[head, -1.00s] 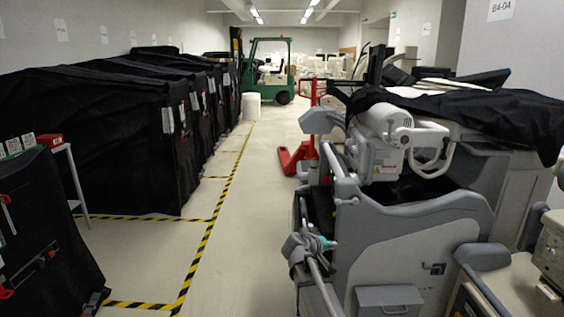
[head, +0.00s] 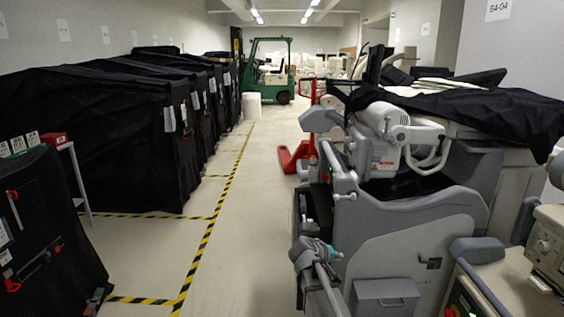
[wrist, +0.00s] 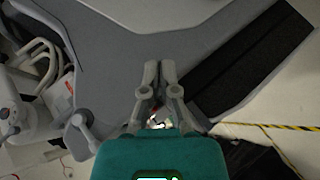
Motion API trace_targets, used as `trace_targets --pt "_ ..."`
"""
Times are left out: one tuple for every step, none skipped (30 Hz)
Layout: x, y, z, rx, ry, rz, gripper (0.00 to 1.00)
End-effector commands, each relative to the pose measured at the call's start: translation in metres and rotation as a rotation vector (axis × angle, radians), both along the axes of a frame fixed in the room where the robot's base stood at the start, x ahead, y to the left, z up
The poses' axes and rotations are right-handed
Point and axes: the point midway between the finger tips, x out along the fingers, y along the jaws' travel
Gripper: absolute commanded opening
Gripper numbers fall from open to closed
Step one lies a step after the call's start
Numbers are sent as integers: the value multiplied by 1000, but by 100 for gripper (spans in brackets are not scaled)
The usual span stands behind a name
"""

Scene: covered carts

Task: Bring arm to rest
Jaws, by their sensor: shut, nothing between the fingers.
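My gripper (wrist: 159,72) is in the wrist view, with its two grey fingers close together and nothing between them. Its teal body (wrist: 158,158) fills the bottom of that view. Behind the fingers is a grey machine surface (wrist: 115,45) with a dark panel (wrist: 245,65); the gap to it is hard to judge. In the head view a grey jointed piece with a teal band shows low in the centre; it looks like part of my arm, and the fingers cannot be made out there.
A large grey medical machine (head: 410,240) under a black cover (head: 470,112) stands close on the right. Black covered carts (head: 100,135) line the left. Yellow-black floor tape (head: 205,240) borders a clear aisle. A red pallet jack (head: 295,157) and green forklift (head: 270,70) stand further back.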

Motion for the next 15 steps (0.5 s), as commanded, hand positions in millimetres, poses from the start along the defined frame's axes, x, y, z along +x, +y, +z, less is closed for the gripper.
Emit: trace_targets --pt "-9 -4 -4 22 11 -12 0" --pt "-13 -5 -6 37 18 -20 0" --pt "-20 -8 -10 57 30 -31 0" --pt "-24 -9 -13 73 38 -39 0" --pt "-30 -10 -15 91 47 -48 0" --pt "-37 -12 -19 116 59 -59 0" --pt "-44 -14 -23 136 71 -70 0" --pt "-50 -15 -26 157 82 -78 0" --pt "-60 -17 -31 190 99 -94 0" --pt "-69 -18 -35 218 115 -106 0" --pt "-78 -20 -39 248 130 -117 0" --pt "-91 -21 -45 290 154 -136 0" --pt "-102 -21 -50 326 173 -149 0" --pt "-113 -21 -54 362 193 -162 0" --pt "-126 -21 -60 408 219 -178 0"
